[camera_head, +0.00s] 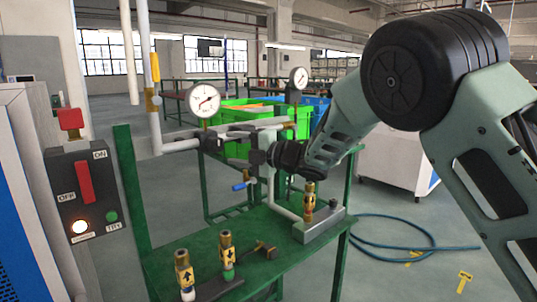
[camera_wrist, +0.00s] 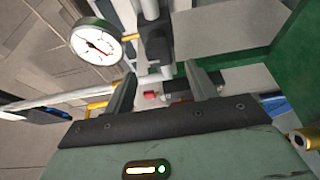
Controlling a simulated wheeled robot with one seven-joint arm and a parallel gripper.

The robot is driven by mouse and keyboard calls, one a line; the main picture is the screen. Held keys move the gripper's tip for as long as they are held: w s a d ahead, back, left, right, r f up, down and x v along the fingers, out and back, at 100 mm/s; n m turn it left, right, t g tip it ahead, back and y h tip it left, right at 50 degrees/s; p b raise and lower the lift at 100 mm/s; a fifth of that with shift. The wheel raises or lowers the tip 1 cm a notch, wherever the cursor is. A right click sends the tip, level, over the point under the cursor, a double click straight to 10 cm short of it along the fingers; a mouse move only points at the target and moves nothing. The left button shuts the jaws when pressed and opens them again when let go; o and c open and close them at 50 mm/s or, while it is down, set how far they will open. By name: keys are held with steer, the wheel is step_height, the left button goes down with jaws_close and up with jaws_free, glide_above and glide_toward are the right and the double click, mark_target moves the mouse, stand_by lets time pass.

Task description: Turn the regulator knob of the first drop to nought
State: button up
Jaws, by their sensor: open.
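My gripper (camera_head: 256,157) is at the pipework above the green bench, to the right of and a little below the nearer round white gauge (camera_head: 204,100). In the wrist view my gripper (camera_wrist: 162,88) is open, its two dark fingers apart. That gauge (camera_wrist: 96,43) is at upper left there, joined by a brass stem to a dark regulator body (camera_wrist: 157,45) on a white pipe. A small red piece (camera_wrist: 151,96) and dark parts show between or beyond the fingers. I cannot tell which dark part is the knob, or whether a finger touches it.
A second gauge (camera_head: 299,78) stands farther back. A blue-handled valve (camera_head: 240,186) hangs below the pipes. Brass fittings (camera_head: 227,250) stand on the green bench (camera_head: 190,248). A switch box (camera_head: 86,190) is at left. A blue hose (camera_head: 400,238) lies on the floor at right.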

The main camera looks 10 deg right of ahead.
steer(key=v, duration=1)
steer(key=shift+s+d, duration=0.15)
steer(key=s+d+f+m+g+h, duration=0.25)
steer(key=s+f+m+h, duration=0.35)
steer(key=s, duration=0.7)
steer(key=s+d+f+m+g+h, duration=0.1)
steer(key=s+f+m+g+h, duration=0.25)
steer(key=s+m, duration=0.7)
steer(key=s+d+f+m+g+h, duration=0.2)
steer(key=s+f+m+g+h, duration=0.25)
steer(key=s, duration=1.15)
step_height(320, 180, up, 21)
steer(key=p, duration=2.1)
steer(key=shift+s+m+t, duration=0.2)
steer(key=shift+m+t, duration=0.15)
steer(key=shift+m, duration=0.05)
